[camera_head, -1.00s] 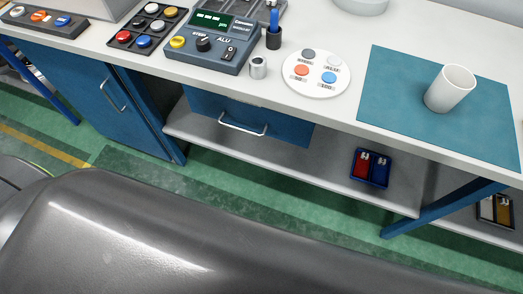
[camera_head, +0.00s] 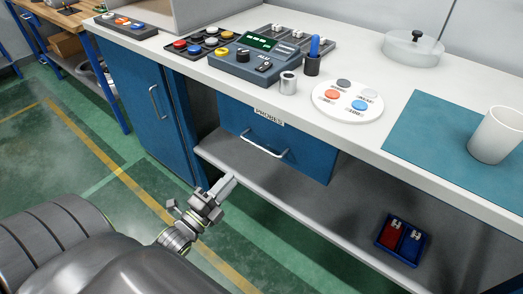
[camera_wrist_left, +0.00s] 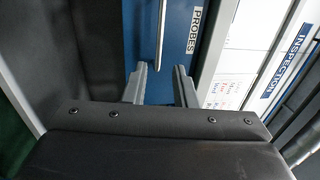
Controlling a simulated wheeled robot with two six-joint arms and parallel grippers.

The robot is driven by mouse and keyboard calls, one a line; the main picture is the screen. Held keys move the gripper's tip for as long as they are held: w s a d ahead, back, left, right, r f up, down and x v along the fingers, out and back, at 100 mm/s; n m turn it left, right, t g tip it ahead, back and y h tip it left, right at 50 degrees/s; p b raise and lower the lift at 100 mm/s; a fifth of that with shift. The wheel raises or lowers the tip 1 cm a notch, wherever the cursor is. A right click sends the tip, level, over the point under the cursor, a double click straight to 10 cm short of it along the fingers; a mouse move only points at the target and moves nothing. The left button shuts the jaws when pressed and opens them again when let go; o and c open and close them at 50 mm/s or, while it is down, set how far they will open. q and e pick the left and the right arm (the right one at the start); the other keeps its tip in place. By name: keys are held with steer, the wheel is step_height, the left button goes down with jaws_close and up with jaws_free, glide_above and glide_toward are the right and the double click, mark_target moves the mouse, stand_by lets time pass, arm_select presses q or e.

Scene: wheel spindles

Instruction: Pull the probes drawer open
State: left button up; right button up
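The probes drawer (camera_head: 300,165) has a blue front under the white bench top, with a PROBES label (camera_head: 268,117) and a pale bar handle (camera_head: 264,147). It looks closed. My left gripper (camera_head: 226,186) is in front of and to the left of the handle, apart from it in the head view. In the left wrist view, the two fingers of the gripper (camera_wrist_left: 162,86) are spread with nothing between them. The handle (camera_wrist_left: 161,35) lies ahead, roughly in line with the gap, beside the PROBES label (camera_wrist_left: 193,30). My right gripper is not in view.
A blue cabinet door (camera_head: 145,110) stands left of the drawer. A grey shelf (camera_head: 290,205) runs below it, holding a blue tray (camera_head: 401,240) with red and blue items. On the bench top are a control box (camera_head: 255,60), a metal cylinder (camera_head: 288,84) and a white cup (camera_head: 496,135).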

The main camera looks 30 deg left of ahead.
mark_target(260, 146)
arm_select(q)
steer(key=x, duration=1.4)
steer(key=shift+w+d+f, duration=0.1)
steer(key=shift+w, duration=0.05)
steer(key=shift+c, duration=0.2)
jaws_close()
